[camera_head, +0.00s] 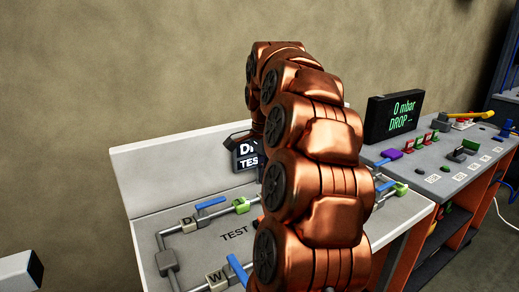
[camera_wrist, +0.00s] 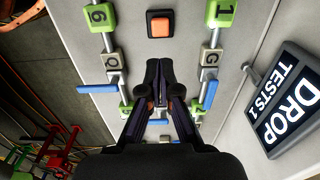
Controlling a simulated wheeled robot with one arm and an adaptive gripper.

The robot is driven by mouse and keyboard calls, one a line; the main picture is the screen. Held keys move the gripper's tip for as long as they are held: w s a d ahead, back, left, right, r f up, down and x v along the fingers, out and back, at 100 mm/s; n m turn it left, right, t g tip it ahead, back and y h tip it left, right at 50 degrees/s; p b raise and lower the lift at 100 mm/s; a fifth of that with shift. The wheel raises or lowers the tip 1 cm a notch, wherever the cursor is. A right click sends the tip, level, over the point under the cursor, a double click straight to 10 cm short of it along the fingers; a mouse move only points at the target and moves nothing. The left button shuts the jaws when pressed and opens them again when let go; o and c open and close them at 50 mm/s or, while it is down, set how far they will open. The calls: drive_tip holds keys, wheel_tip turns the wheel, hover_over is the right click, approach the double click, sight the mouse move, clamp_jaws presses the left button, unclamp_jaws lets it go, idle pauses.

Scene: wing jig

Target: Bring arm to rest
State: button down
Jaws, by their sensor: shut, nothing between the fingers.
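My copper arm (camera_head: 320,180) rises through the middle of the head view, bent over the grey test bench, and hides my gripper there. In the wrist view my gripper (camera_wrist: 160,68) is shut, its dark fingertips together with nothing held. It hangs over the panel, just below an orange square button (camera_wrist: 160,25) in a dark frame. It looks apart from the button, but the exact height cannot be told.
Pipes with blue handles (camera_wrist: 97,89) and green numbered blocks (camera_wrist: 105,14) flank the gripper. A DROP TESTS sign (camera_wrist: 290,105) stands at right. The head view shows a display (camera_head: 395,117) reading 0 mbar on a second bench, with a wall (camera_head: 120,70) behind.

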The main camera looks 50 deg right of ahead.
idle(0.3)
drive_tip(key=s+a+f+n+p, duration=0.1)
drive_tip(key=a+n, duration=0.4)
drive_tip(key=a, duration=0.5)
drive_tip(key=s+a+f+n, duration=0.15)
drive_tip(key=a+n, duration=0.35)
drive_tip(key=a, duration=0.5)
drive_tip(key=s+a+f+n+g+p, duration=0.1)
drive_tip(key=s+a+f+n, duration=0.2)
drive_tip(key=s+a+n, duration=0.2)
drive_tip(key=s+a+f+n+p, duration=0.1)
drive_tip(key=s+a+f+n, duration=0.3)
drive_tip(key=s, duration=0.8)
drive_tip(key=a+n, duration=0.2)
drive_tip(key=a, duration=0.1)
drive_tip(key=shift+f+g, duration=0.3)
drive_tip(key=shift+g, duration=0.1)
